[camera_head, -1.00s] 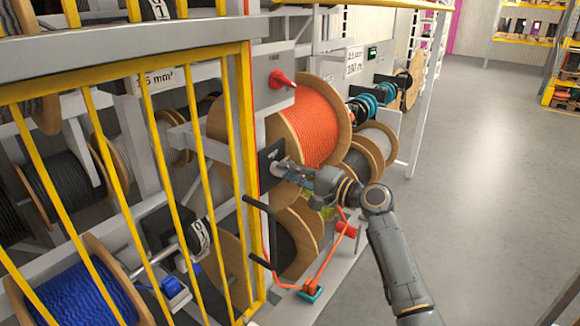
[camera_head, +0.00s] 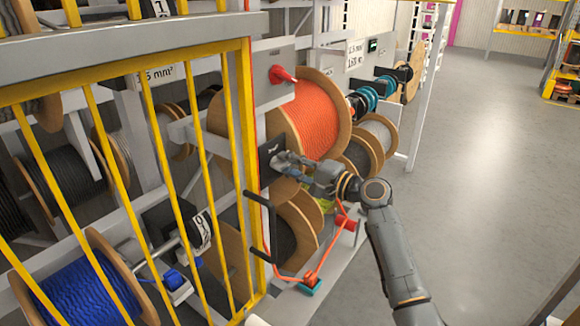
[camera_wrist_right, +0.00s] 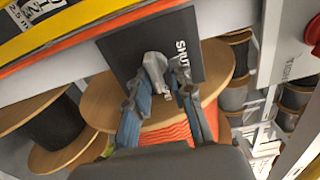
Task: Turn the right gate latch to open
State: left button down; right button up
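The right gate latch is a dark square plate (camera_head: 272,158) on the grey post beside the yellow gate, in front of the orange reel. In the right wrist view the plate (camera_wrist_right: 188,48) shows the letters "SHUT" in part, and a light grey turning piece (camera_wrist_right: 155,68) stands out from it. My right gripper (camera_head: 282,164) is at the plate. In the wrist view its fingers (camera_wrist_right: 166,84) are apart at their bases and come near each other at the grey piece; whether they clamp it is unclear. My left gripper is not in view.
The yellow barred gate (camera_head: 200,150) fills the left. A large orange cable reel (camera_head: 316,115) stands just behind the latch. A red knob (camera_head: 282,74) is above it. Open floor (camera_head: 480,170) lies to the right.

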jog(key=shift+a+f, duration=0.1)
jog(key=shift+f, duration=0.1)
jog(key=shift+s+d, duration=0.1)
jog(key=shift+d, duration=0.15)
jog(key=v, duration=1.1)
jog(key=shift+s+d+r, duration=0.1)
jog(key=shift+s+d, duration=0.05)
jog(key=shift+s, duration=0.05)
